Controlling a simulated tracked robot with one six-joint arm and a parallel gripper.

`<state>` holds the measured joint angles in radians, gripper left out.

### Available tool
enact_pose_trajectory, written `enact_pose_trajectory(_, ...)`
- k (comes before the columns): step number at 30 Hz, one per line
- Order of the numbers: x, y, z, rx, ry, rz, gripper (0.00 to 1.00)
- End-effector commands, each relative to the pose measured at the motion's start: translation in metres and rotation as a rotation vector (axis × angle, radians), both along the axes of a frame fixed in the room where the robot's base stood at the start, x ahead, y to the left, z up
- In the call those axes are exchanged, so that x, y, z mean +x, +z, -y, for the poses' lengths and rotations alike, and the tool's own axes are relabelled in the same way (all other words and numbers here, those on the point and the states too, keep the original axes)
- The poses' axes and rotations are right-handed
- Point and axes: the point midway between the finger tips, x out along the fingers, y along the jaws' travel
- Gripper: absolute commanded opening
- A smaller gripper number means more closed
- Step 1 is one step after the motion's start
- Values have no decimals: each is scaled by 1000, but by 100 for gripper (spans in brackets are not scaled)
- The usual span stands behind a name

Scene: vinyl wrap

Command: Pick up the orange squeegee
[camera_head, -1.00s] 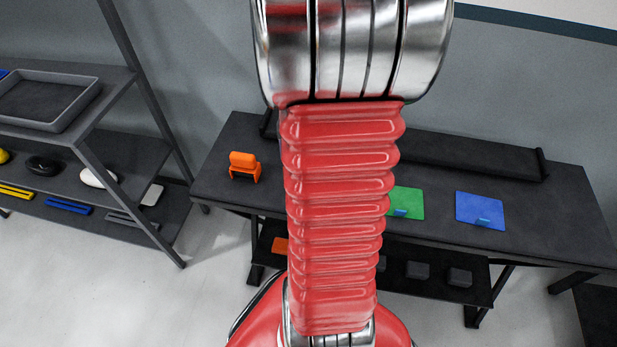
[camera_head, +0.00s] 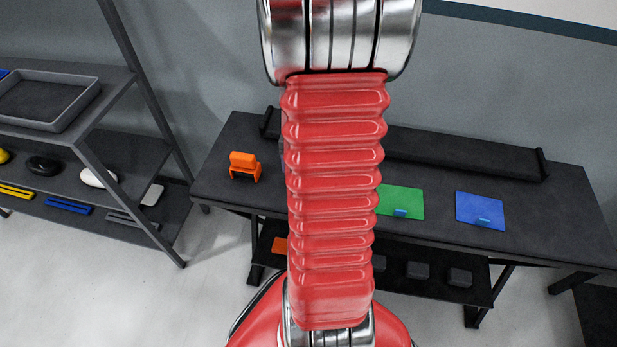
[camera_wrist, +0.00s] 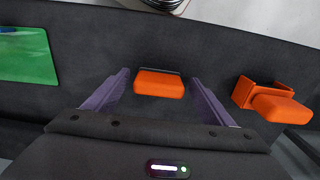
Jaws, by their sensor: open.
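The orange squeegee (camera_wrist: 158,83) shows in the wrist view as a rounded orange block with a thin dark edge on its far side, over the dark table top. My gripper (camera_wrist: 159,76) is open, with one purple finger to each side of the squeegee. Gaps show between the block and both fingers. I cannot tell how far the fingertips are above the table. In the head view my red arm hides this squeegee and the gripper.
An orange block in an orange holder (camera_wrist: 272,98) stands to the right in the wrist view; it shows left on the table (camera_head: 244,168) in the head view. A green card (camera_head: 401,202) and blue card (camera_head: 480,210) lie right. A dark roll (camera_head: 465,160) lies behind.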

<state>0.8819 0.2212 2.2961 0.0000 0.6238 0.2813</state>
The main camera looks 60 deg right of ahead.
Motion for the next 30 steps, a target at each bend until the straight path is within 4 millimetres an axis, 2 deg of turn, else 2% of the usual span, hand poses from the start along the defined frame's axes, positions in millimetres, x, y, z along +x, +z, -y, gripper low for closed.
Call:
enact_pose_trajectory(12,0,0,0,0,-1,0,77)
enact_pose_trajectory(30,0,0,0,0,-1,0,34)
